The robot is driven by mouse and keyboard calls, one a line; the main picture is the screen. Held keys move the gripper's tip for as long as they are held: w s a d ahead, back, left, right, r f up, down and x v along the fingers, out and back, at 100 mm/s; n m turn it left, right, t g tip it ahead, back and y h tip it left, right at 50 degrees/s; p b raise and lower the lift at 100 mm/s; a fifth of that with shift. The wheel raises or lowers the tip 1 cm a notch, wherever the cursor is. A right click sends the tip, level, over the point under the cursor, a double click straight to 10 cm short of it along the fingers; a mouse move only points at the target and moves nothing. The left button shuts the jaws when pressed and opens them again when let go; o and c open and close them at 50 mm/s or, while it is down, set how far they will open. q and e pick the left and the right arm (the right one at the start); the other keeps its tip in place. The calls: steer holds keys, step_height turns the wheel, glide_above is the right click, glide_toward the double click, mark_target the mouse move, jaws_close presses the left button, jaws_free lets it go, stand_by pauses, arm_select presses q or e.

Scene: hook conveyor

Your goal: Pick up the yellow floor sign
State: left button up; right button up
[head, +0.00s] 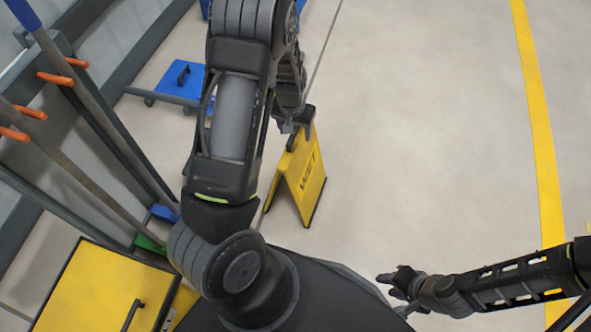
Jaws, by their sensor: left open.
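The yellow floor sign (303,183) stands on the floor near the middle of the head view, in a tent shape with dark lettering that reads WET. My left gripper (297,132) is at the sign's top edge, with its fingers apart. The arm hides part of the sign's left side, and I cannot tell whether the fingers touch it. My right gripper (391,284) is low on the right, away from the sign. It is small and dark, and its finger gap is not clear.
A yellow cabinet (85,290) stands at the lower left. Tools with long handles (95,115) lean in orange clips along the left wall. A blue wheeled item (182,82) is at the upper left. The floor right of the sign is clear up to a yellow line (540,130).

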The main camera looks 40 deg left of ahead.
mark_target(296, 140)
arm_select(q)
steer(key=f, duration=0.1)
steer(key=f+b, duration=0.1)
steer(key=f, duration=0.1)
steer(key=f+b, duration=0.1)
steer(key=f, duration=0.1)
steer(key=shift+w+a+f, duration=0.1)
steer(key=shift+w+f, duration=0.05)
steer(key=shift+w, duration=0.1)
steer(key=shift+c, duration=0.4)
jaws_close()
stand_by(0.5)
stand_by(0.7)
